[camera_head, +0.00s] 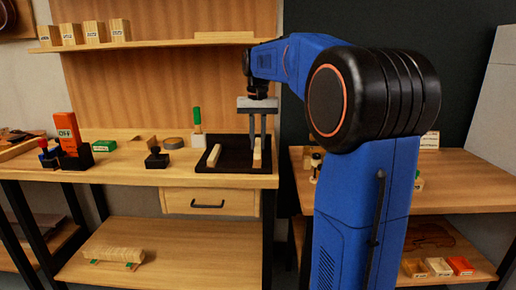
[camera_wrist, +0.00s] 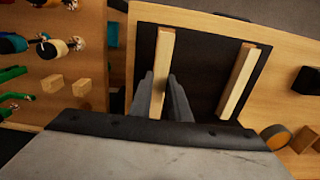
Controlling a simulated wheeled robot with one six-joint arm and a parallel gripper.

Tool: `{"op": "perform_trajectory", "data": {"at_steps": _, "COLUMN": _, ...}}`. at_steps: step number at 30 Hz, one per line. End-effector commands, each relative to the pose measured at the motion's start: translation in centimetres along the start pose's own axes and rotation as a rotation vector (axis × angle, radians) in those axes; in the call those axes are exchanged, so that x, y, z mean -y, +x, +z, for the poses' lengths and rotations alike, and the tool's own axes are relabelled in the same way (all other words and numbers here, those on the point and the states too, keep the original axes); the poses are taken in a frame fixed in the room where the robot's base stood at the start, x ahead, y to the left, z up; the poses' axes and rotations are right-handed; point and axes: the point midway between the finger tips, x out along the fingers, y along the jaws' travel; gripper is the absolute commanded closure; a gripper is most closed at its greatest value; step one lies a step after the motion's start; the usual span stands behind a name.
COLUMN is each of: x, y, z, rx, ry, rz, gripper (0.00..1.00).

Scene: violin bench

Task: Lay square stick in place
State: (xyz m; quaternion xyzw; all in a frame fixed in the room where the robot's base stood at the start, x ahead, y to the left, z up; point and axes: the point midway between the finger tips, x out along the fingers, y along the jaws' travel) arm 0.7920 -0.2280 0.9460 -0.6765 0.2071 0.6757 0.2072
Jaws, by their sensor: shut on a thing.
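A dark square tray (camera_head: 234,166) lies on the wooden bench near its right end; it also shows in the wrist view (camera_wrist: 203,50). My gripper (camera_head: 257,140) points down over the tray's right part, its fingers shut on a pale square stick (camera_head: 257,158). In the wrist view this stick (camera_wrist: 163,62) runs lengthwise between the fingertips (camera_wrist: 160,88). It is at or just above the tray surface; contact is unclear. A second pale stick (camera_head: 214,155) lies on the tray's left side, apart and roughly parallel; it also shows in the wrist view (camera_wrist: 238,80).
A shelf (camera_head: 160,43) spans behind my arm. A second bench (camera_head: 450,180) stands right, across a gap.

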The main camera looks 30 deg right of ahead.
Motion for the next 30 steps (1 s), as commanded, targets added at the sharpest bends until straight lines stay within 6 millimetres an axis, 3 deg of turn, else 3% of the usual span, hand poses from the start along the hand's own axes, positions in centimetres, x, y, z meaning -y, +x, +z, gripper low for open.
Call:
{"op": "perform_trajectory", "data": {"at_steps": 5, "x": 0.0, "y": 2.2, "z": 0.1, "rx": 0.002, "ry": 0.000, "rz": 0.001, "gripper": 1.00}}
{"op": "perform_trajectory", "data": {"at_steps": 17, "x": 0.0, "y": 2.7, "z": 0.0, "rx": 0.001, "ry": 0.000, "rz": 0.000, "gripper": 1.00}}
{"op": "perform_trajectory", "data": {"at_steps": 18, "x": 0.0, "y": 2.6, "z": 0.0, "rx": 0.000, "ry": 0.000, "rz": 0.000, "gripper": 0.74}}
{"op": "perform_trajectory", "data": {"at_steps": 19, "x": 0.0, "y": 2.6, "z": 0.0, "rx": 0.000, "ry": 0.000, "rz": 0.000, "gripper": 0.67}}
{"op": "perform_trajectory", "data": {"at_steps": 30, "x": 0.0, "y": 2.3, "z": 0.0, "rx": 0.000, "ry": 0.000, "rz": 0.000, "gripper": 0.65}}
